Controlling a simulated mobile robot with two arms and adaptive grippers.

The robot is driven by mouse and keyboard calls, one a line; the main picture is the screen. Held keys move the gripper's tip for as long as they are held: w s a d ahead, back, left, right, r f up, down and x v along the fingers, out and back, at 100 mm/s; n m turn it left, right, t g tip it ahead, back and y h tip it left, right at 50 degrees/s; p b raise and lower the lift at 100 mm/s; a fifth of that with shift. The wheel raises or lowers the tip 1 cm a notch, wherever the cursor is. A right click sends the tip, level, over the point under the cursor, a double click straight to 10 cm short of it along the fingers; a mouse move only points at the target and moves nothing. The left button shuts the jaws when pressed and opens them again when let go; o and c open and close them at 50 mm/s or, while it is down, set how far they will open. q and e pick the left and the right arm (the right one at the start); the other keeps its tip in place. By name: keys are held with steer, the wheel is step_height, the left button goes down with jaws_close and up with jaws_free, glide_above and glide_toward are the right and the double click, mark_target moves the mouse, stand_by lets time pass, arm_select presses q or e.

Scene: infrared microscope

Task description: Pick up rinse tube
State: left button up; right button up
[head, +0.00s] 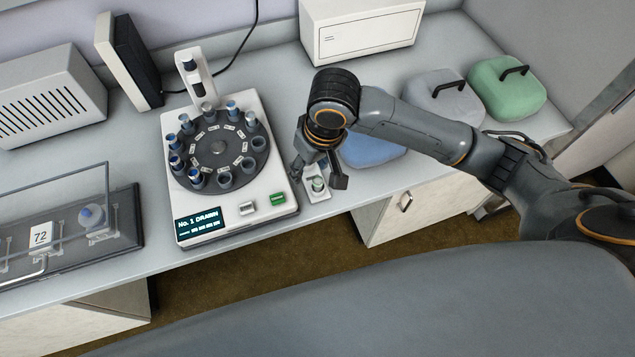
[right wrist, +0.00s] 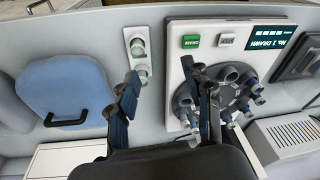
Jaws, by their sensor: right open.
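A small white holder (head: 317,196) stands on the bench just right of the carousel machine. A tube with a pale greenish top (head: 318,184), which looks like the rinse tube, stands in it. My left gripper is not in view.
The carousel machine (head: 270,218) with several blue-capped tubes stands close left; its screen reads "No. 1 DRAWN". A blue lidded box (head: 375,155) is close right, with grey (head: 440,100) and green (head: 507,85) ones beyond. The bench's front edge is near the holder.

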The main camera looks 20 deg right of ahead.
steer(key=w+d+r+h, duration=0.1)
steer(key=d+r, duration=0.1)
steer(key=d, duration=0.1)
glide_above(318, 180)
steer(key=s, duration=0.1)
steer(key=shift+m, duration=0.4)
step_height(318, 180, down, 9)
steer(key=shift+s+r, duration=0.1)
steer(key=shift+s, duration=0.05)
steer(key=f, duration=0.2)
steer(key=w+f+p, duration=0.1)
steer(key=f, duration=0.2)
steer(key=shift+w, duration=0.1)
steer(key=shift+c, duration=0.2)
jaws_close()
